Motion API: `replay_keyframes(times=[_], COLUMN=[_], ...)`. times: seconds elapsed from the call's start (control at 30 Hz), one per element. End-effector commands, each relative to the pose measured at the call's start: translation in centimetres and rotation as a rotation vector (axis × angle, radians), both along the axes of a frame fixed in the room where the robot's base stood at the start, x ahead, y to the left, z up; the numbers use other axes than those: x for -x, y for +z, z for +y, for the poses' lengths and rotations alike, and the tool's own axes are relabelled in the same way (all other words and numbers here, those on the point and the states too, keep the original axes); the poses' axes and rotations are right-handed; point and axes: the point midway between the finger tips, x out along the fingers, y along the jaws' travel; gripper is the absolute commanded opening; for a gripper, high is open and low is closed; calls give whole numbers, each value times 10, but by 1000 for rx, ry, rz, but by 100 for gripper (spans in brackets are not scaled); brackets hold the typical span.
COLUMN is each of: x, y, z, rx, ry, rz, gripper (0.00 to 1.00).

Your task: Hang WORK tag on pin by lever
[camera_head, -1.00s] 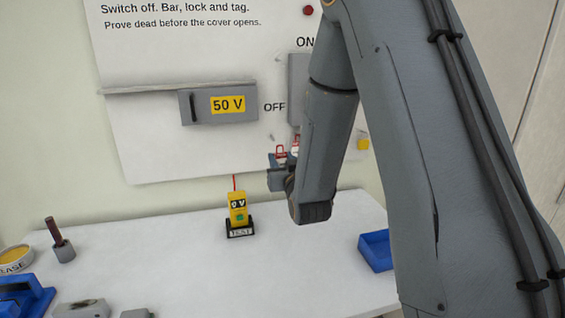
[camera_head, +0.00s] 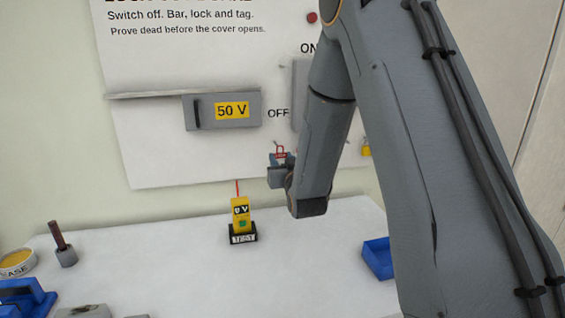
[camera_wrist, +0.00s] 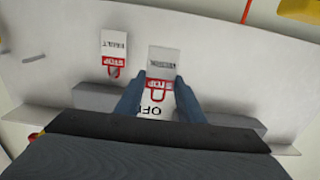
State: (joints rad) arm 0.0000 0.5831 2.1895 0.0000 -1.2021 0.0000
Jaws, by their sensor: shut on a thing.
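My gripper (camera_head: 277,168) is at the panel, below the OFF label. In the wrist view its two fingers (camera_wrist: 158,98) are shut on the WORK tag (camera_wrist: 162,62), a pale tag with a red STOP end and a loop. Its lettering is upside down and too small to read surely. The grey lever housing (camera_head: 299,90) is right of OFF, partly hidden by my arm. The pin by the lever cannot be made out clearly, nor whether the tag touches it.
A FAULT tag (camera_wrist: 114,47) hangs beside the held tag in the wrist view. A yellow padlock (camera_head: 366,151) is right of my arm. The yellow tester (camera_head: 241,212) stands on the bench below.

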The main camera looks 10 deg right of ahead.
Motion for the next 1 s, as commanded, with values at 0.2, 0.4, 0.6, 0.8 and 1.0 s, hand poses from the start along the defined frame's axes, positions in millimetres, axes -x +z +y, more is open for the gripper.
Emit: replay_keyframes(times=[0.2, 0.4, 0.6, 0.8, 1.0], x=[-10, -19, -28, -37, -46], y=[0, 0, 0, 1, 0], z=[0, 0, 0, 0, 0], rx=[0, 0, 0, 0, 0], ry=[0, 0, 0, 0, 0], rz=[1, -1, 0, -1, 0], gripper=[14, 14, 14, 14, 14])
